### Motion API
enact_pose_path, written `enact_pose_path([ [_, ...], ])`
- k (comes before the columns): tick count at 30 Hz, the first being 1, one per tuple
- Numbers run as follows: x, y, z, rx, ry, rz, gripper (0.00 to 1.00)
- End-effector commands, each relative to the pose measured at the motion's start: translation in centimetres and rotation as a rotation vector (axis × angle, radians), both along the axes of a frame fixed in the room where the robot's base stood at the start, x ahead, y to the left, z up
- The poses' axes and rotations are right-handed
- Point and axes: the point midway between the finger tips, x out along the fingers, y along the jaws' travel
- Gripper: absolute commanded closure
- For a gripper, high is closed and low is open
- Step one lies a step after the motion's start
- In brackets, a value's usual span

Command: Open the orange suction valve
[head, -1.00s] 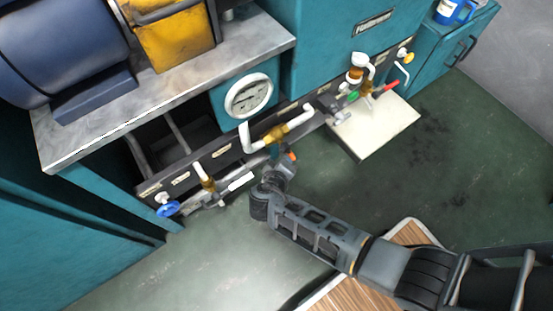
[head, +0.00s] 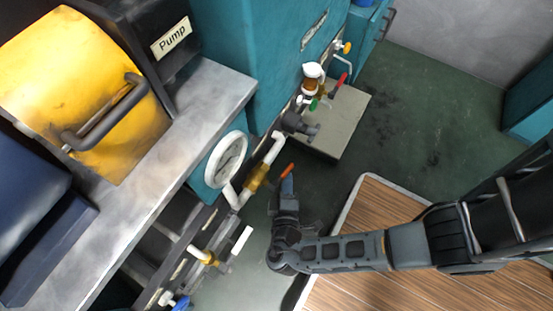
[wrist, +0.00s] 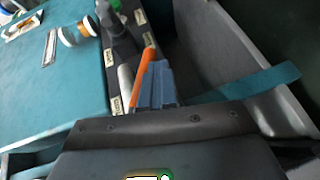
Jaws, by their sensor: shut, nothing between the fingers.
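The orange valve handle (head: 286,170) is a thin lever beside the brass and white piping below the gauge. It also shows in the wrist view (wrist: 143,76), slanting up just left of the fingertips. My gripper (head: 288,186) is shut and empty, with its blue-grey fingertips right by the handle. In the wrist view the closed fingers (wrist: 160,84) stand beside the orange lever. I cannot tell whether they touch it. The valve body under the handle is mostly hidden by the gripper.
A white round gauge (head: 227,159) and a brass fitting (head: 257,178) are left of my gripper. Farther back are a green knob (head: 313,104), a red handle (head: 341,80) and a pale tray (head: 345,115). Dark green floor (head: 420,130) lies open at right.

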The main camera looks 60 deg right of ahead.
Motion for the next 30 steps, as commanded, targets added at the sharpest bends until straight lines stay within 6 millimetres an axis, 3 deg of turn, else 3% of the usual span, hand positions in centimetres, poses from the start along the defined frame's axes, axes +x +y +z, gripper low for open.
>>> enact_pose_path([
  [7,-0.2,-0.9,0.8,-0.038,-0.001,0.000,1.00],
  [18,-0.1,-1.6,2.0,-0.251,-0.001,0.000,1.00],
  [30,-0.1,-1.8,2.5,-0.307,-0.001,0.000,1.00],
])
